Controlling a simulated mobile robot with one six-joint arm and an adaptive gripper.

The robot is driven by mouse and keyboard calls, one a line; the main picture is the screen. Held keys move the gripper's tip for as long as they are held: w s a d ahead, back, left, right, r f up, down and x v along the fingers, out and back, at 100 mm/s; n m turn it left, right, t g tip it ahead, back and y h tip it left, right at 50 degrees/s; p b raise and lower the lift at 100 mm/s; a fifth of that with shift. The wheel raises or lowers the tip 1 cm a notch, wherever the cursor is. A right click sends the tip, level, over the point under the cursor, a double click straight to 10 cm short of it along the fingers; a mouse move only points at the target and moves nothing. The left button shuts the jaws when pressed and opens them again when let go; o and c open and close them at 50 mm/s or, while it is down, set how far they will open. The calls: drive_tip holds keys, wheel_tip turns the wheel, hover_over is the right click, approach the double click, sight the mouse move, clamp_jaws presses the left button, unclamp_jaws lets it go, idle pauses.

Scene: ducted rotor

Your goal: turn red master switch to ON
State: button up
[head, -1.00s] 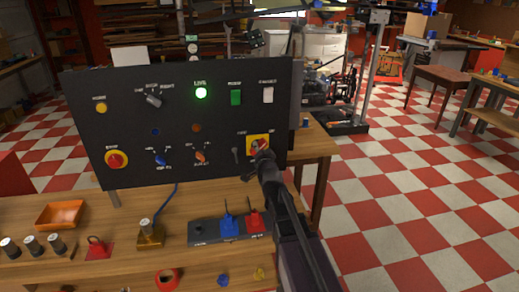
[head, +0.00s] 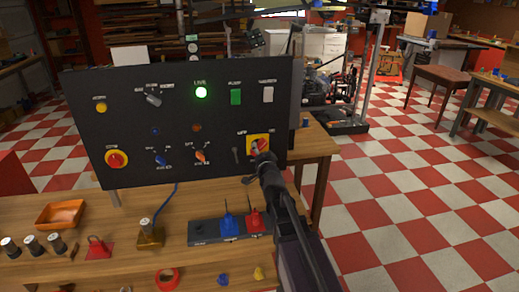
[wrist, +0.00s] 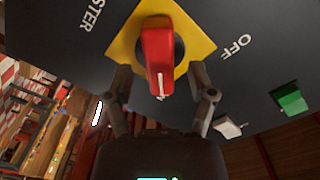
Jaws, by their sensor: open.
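The red master switch (wrist: 158,60) is a red handle on a yellow plate (wrist: 196,42), with a white line on its lower end in the wrist view. The words "OFF" and part of "MASTER" show on the black panel beside it. In the head view the switch (head: 260,143) sits at the panel's lower right, partly hidden by my gripper. My gripper (wrist: 163,82) is open, with one finger on each side of the red handle's near end. I cannot tell whether either finger touches the handle.
The black panel (head: 120,125) also carries a lit green lamp (head: 201,93), a red and yellow stop button (head: 116,160) and several knobs. A wooden bench (head: 100,270) below holds an orange tray (head: 60,214), blue and red switches, and small parts. Checkered floor lies open at right.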

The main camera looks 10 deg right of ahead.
drive_tip(key=s, duration=0.5)
drive_tip(key=shift+s, duration=0.3)
drive_tip(key=s+a+f+n+g+y+p, duration=0.2)
drive_tip(key=s+a+f+n+g+p, duration=0.1)
drive_tip(key=s+f+n+g, duration=0.5)
drive_tip(key=s+d+f+g+h+p, duration=0.1)
drive_tip(key=s+f+g, duration=0.1)
drive_tip(key=s+g, duration=0.3)
drive_tip(key=s+d+f+n+g+h+p, duration=0.1)
drive_tip(key=s+d+f+g, duration=0.1)
drive_tip(key=s+g, duration=0.3)
drive_tip(key=s+f, duration=0.1)
drive_tip(key=s, duration=0.2)
drive_tip(key=shift+s+f, duration=0.3)
drive_tip(key=shift+f, duration=0.05)
drive_tip(key=shift+a, duration=0.1)
idle(1.6)
